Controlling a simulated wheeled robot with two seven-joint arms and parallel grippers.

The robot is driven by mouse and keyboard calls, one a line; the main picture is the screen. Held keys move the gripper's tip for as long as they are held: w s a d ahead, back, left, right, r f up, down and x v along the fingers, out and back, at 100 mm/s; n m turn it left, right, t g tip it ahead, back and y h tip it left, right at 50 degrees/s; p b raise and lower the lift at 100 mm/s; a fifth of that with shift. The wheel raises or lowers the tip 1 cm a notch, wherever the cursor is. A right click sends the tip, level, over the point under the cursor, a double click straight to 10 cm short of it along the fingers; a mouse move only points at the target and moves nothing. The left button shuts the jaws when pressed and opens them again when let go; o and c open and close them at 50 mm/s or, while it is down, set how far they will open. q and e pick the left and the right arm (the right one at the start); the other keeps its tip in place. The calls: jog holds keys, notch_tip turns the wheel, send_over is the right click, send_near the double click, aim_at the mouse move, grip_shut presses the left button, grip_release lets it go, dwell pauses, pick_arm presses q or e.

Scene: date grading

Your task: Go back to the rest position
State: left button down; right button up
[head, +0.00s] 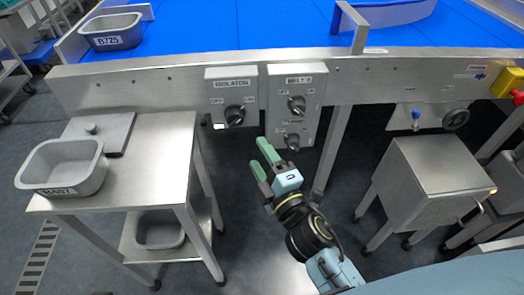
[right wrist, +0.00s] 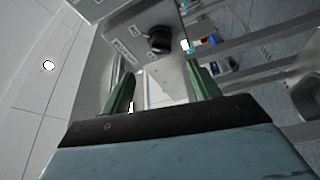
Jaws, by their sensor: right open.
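My right gripper (head: 264,162) is open and empty, with green fingers held in the air in front of the machine's control boxes. Its two fingers also show apart in the right wrist view (right wrist: 162,92), with nothing between them at the tips. The control box marked as isolator (head: 233,97) has a black rotary knob. The box to its right (head: 295,105) has two black knobs. The fingertips appear apart from the knobs. In the right wrist view a grey box with a black knob (right wrist: 159,42) shows beyond the fingers. My left gripper is not in view.
A blue conveyor belt (head: 230,30) with a steel frame runs across the back, with a grey tub (head: 110,43) on it. A steel side table (head: 150,160) at left holds a grey tub (head: 62,190). A steel cabinet (head: 440,180) stands at right. Dark floor lies between.

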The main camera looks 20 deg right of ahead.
jog(key=shift+s+d, duration=0.1)
jog(key=shift+s, duration=0.4)
